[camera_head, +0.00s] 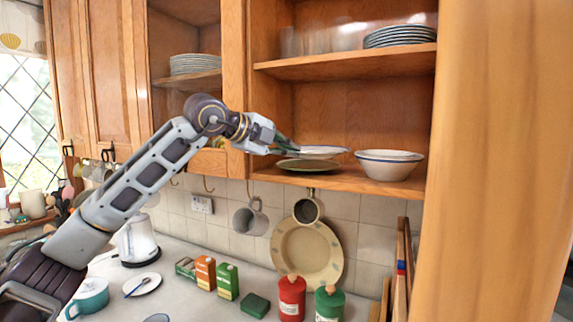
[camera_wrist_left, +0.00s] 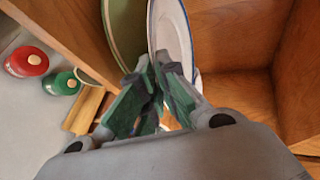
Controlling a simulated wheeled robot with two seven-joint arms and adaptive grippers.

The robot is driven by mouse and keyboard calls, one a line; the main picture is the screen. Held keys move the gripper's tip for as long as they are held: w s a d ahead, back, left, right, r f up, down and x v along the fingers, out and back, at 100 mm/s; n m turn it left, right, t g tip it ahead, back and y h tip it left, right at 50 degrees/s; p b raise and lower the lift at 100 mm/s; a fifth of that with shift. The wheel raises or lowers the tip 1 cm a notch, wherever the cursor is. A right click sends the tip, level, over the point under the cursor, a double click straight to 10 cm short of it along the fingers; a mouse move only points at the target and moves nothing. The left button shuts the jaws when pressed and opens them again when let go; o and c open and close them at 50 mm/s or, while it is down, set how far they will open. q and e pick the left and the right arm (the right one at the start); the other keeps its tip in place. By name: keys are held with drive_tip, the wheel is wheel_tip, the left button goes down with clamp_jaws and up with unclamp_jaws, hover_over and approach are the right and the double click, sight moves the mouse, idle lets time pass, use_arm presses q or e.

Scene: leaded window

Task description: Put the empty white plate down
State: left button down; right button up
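The white plate (camera_head: 322,151) with a thin blue rim is empty and roughly level on the open lower cupboard shelf's left side, just above a green plate (camera_head: 308,165). My left gripper (camera_head: 289,149) reaches in from the left with its fingers at the plate's near left rim. In the left wrist view the white plate (camera_wrist_left: 172,30) runs down between the green-padded fingers (camera_wrist_left: 153,72), which close on its rim. The green plate (camera_wrist_left: 128,32) lies beside it there. Whether the two plates touch is hard to tell. My right gripper is not in view.
An upper shelf (camera_head: 350,60) holds glasses and stacked plates. Mugs (camera_head: 250,218) hang below. Red and green canisters (camera_head: 292,298) stand on the counter. A cupboard side closes the right.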

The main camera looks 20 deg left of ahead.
use_arm(q)
wheel_tip(320, 180, down, 4)
drive_tip(key=shift+r, duration=0.2)
idle(0.5)
drive_tip(key=shift+f, duration=0.15)
drive_tip(key=c, duration=2.1)
unclamp_jaws()
drive_tip(key=shift+f, duration=0.1)
drive_tip(key=o, duration=0.4)
drive_tip(key=shift+o, duration=0.3)
